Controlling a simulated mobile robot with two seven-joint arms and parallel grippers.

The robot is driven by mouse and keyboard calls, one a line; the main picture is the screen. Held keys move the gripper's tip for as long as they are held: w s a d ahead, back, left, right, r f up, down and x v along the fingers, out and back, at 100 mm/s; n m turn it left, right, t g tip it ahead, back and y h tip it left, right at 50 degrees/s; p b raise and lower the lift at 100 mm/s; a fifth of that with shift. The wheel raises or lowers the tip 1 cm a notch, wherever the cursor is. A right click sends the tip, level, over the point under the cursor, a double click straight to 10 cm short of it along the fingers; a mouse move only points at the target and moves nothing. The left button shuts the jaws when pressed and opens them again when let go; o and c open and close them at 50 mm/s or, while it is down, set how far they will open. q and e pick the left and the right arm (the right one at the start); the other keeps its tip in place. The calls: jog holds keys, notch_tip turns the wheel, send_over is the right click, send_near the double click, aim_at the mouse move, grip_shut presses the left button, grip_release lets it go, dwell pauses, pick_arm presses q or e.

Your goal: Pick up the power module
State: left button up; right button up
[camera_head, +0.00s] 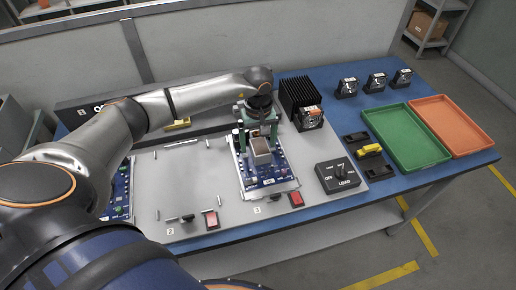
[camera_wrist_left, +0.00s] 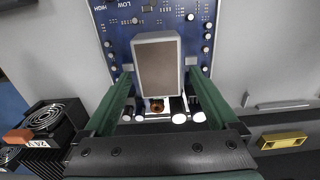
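A silver box-shaped module with a brownish top, which looks like the power module (camera_head: 261,150), sits on a blue circuit board (camera_head: 262,180). It also shows in the left wrist view (camera_wrist_left: 157,66), upright on the board. My left gripper (camera_head: 258,136) is above the rear part of the board, close to the module. In the left wrist view its green fingers (camera_wrist_left: 160,75) are spread on either side of the module's near end, with small gaps visible. Whether the fingertips reach down beside it I cannot tell. My right gripper is not in view.
A black finned unit with a fan (camera_head: 300,98) stands close right of my left gripper. A black LOAD knob box (camera_head: 338,175), a green tray (camera_head: 405,137) and an orange tray (camera_head: 453,125) are further right. Several small black fan units (camera_head: 375,82) stand at the back.

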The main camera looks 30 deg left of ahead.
pick_arm(q)
grip_shut()
dwell(0.6)
jog(key=shift+w+r, duration=0.15)
jog(key=shift+r, duration=0.05)
